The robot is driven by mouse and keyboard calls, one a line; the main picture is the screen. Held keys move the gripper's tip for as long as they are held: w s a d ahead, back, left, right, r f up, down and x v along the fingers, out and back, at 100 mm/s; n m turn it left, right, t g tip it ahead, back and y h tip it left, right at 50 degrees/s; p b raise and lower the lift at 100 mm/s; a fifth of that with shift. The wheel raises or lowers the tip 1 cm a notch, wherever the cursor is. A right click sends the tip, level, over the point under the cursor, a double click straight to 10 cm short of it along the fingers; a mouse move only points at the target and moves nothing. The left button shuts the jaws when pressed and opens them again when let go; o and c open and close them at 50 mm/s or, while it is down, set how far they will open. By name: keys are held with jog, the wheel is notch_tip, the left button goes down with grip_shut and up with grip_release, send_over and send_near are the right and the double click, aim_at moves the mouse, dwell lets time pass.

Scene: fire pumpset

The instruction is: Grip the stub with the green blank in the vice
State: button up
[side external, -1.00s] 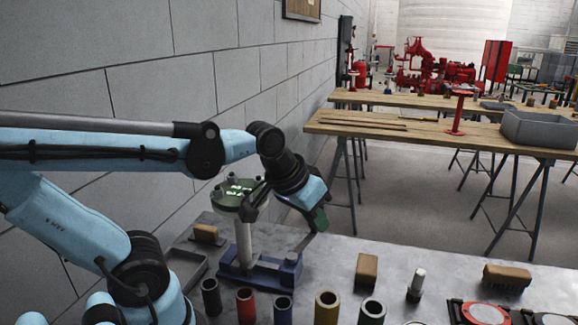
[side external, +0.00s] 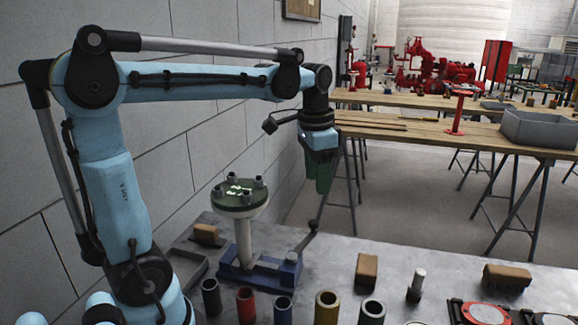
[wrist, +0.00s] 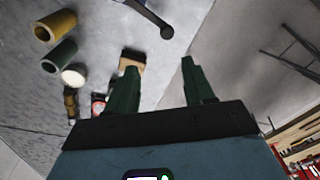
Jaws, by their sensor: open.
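The stub with the green blank (side external: 239,195) stands upright in the blue vice (side external: 228,270). Its white pipe (side external: 243,238) goes down between the jaws; whether they clamp it tightly I cannot tell. The blank is a dark green disc with several bolts and pale marks on top. The vice's dark handle (side external: 306,240) slants up to the right, ending in a ball; part of it shows at the top of the wrist view (wrist: 150,14). My gripper (side external: 320,190) points down, right of the blank and above the handle's ball, apart from both. Its green fingers (wrist: 160,72) are open and empty.
A row of coloured sleeves, including a yellow one (side external: 327,306), lines the bench front. A wooden block (side external: 367,269) and a brush (side external: 507,276) lie to the right. A concrete block wall (side external: 190,130) rises behind. The air right of my gripper is free.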

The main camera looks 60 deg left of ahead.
aim_at(314, 221)
jog(key=shift+g, duration=0.5)
jog(key=f, duration=0.4)
jog(key=a+f, duration=0.1)
jog(key=f, duration=0.3)
jog(key=w+f, duration=0.1)
jog(key=f, duration=0.2)
jog(key=shift+a+f, duration=0.4)
grip_shut()
